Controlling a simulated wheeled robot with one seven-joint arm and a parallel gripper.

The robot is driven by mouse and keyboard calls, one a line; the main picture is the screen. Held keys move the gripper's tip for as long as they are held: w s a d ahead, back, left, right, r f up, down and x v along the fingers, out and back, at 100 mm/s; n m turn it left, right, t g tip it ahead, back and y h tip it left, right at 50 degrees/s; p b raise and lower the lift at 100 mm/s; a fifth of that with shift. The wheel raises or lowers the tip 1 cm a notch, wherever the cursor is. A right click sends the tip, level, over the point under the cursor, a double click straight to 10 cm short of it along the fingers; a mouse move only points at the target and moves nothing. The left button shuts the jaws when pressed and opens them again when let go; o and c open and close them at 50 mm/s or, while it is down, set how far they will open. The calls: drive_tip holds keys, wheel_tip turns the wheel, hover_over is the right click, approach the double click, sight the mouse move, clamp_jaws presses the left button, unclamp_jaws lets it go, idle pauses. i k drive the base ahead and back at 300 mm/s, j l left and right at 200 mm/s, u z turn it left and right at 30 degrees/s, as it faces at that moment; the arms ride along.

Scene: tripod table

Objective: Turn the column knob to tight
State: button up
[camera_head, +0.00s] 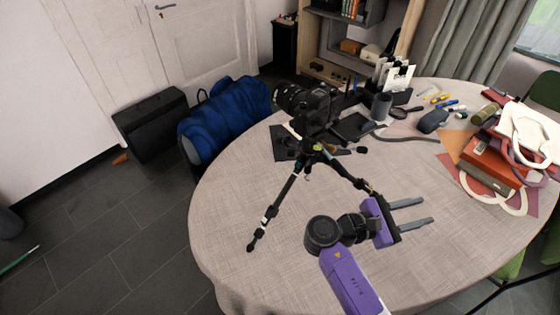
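A black tripod (290,191) stands with its legs spread on the round table (225,215), carrying a black camera (314,108) with a long lens pointing left. Small knobs and joints cluster below the camera. One dark knob-like end (362,150) sticks out to the right. I cannot tell which part is the column knob or how tight it is. My gripper (430,211) is purple with two grey fingers. It is open and empty, in front of and to the right of the tripod. Its fingers point right, away from the tripod, and it appears apart from it.
A red box (494,163), papers and white straps crowd the right of the table. A grey cup (381,106), a dark pouch (433,121) and pens are at the back. A blue bag (228,118) sits beyond the table's left edge. The table's left front is clear.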

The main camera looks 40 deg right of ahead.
sight(292, 153)
drive_tip(key=i+j+u, duration=0.2)
drive_tip(key=u, duration=0.15)
drive_tip(key=i+u, duration=0.35)
drive_tip(key=i+j+z, duration=0.25)
drive_tip(key=i, duration=0.15)
drive_tip(key=i+j+z, duration=0.1)
drive_tip(key=i+z, duration=0.15)
drive_tip(key=i, duration=0.15)
drive_tip(key=i+j+z, duration=0.25)
drive_tip(key=z, duration=0.25)
drive_tip(key=i+j+z, duration=0.5)
drive_tip(key=k+l, duration=0.05)
drive_tip(key=k, duration=0.05)
